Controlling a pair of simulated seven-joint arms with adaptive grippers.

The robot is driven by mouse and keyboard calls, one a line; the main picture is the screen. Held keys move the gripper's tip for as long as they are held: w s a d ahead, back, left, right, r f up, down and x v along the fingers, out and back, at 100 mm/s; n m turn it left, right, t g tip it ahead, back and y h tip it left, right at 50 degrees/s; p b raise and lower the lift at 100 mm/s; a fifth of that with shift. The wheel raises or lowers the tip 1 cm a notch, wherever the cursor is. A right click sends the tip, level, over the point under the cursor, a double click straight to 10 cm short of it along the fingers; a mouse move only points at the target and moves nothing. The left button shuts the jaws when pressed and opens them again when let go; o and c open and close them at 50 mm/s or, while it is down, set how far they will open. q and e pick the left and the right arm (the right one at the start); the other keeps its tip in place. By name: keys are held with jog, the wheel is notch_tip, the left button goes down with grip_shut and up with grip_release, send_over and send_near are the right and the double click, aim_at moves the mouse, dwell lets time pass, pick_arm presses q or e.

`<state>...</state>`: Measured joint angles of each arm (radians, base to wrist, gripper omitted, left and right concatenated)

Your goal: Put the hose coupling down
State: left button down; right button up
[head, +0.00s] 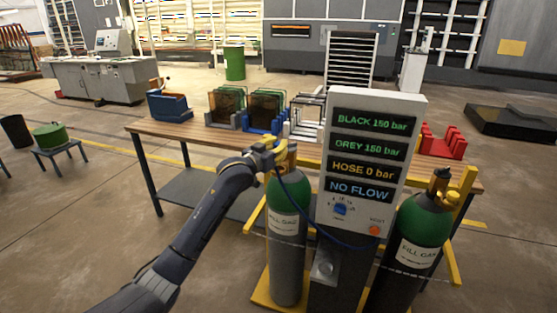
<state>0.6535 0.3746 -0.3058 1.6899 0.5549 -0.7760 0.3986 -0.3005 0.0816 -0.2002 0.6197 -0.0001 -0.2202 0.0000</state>
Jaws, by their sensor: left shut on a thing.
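My left gripper (266,156) is at the top of the left gas cylinder (288,230), beside its valve. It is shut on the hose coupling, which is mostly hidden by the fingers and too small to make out. A thin blue hose (318,228) hangs from the gripper, loops down in front of the left cylinder and runs right across the front of the panel stand. I cannot tell whether the coupling touches the valve. My right gripper is out of view.
The display panel (370,150) reads BLACK 150 bar, GREY 150 bar, HOSE 0 bar, NO FLOW. It stands between the left cylinder and a right cylinder (410,240), with yellow frame bars around. Behind is a wooden table (180,131) with several coloured racks.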

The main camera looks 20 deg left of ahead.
pick_arm(q)
jog(key=shift+f, duration=2.65)
jog(key=shift+f, duration=0.15)
jog(key=c, duration=1.3)
grip_release()
jog(key=shift+c, duration=0.2)
